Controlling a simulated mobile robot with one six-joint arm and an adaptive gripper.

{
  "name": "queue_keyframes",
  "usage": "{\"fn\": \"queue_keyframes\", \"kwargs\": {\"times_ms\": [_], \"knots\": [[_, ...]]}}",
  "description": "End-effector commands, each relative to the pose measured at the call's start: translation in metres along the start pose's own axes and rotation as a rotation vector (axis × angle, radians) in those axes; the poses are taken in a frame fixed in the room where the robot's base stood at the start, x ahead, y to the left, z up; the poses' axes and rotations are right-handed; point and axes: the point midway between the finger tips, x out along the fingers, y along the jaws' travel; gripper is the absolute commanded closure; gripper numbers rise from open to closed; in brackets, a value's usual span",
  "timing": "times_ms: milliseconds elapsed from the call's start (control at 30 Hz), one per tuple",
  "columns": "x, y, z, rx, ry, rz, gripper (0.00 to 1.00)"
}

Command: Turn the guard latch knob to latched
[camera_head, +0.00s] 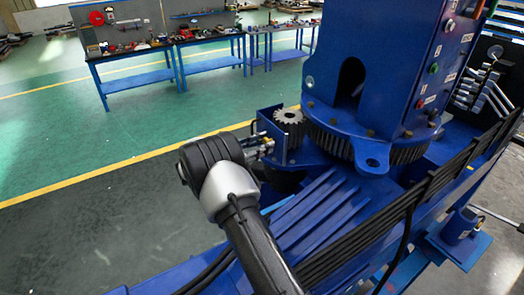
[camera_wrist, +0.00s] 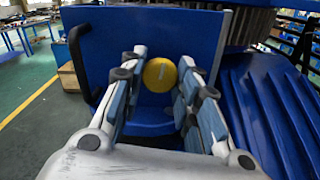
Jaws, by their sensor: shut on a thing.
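The guard latch knob (camera_wrist: 160,75) is a round yellow knob in the wrist view, in front of a blue plate (camera_wrist: 105,40). My gripper (camera_wrist: 163,66) has a finger on each side of the knob and is shut on it. A pale mark shows on the knob's face, but I cannot tell its setting from it. In the head view my gripper (camera_head: 262,147) is at the small blue bracket (camera_head: 299,152) beside the toothed pinion (camera_head: 290,117). The knob is hidden there.
The blue crane column (camera_head: 335,70) stands on a large ring gear (camera_head: 335,142) right of the pinion. Blue ribs (camera_head: 315,207) and black cables (camera_head: 350,245) lie close to my arm. Workbenches (camera_head: 135,73) stand far back, with open green floor (camera_head: 130,130) between.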

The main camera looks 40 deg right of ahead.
Motion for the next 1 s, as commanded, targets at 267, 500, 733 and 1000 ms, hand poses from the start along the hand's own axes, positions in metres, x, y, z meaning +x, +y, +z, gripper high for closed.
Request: {"fn": "queue_keyframes", "kwargs": {"times_ms": [267, 500, 733, 1000], "knots": [[0.0000, -0.0006, -0.0040, 0.189, -0.001, 0.001, 0.94], [-0.0001, -0.0004, -0.0020, 0.297, -0.001, 0.000, 0.94], [-0.0001, -0.0002, -0.0006, 0.337, -0.001, 0.000, 0.94], [-0.0001, 0.0000, 0.0002, 0.340, 0.000, 0.000, 0.94]]}}
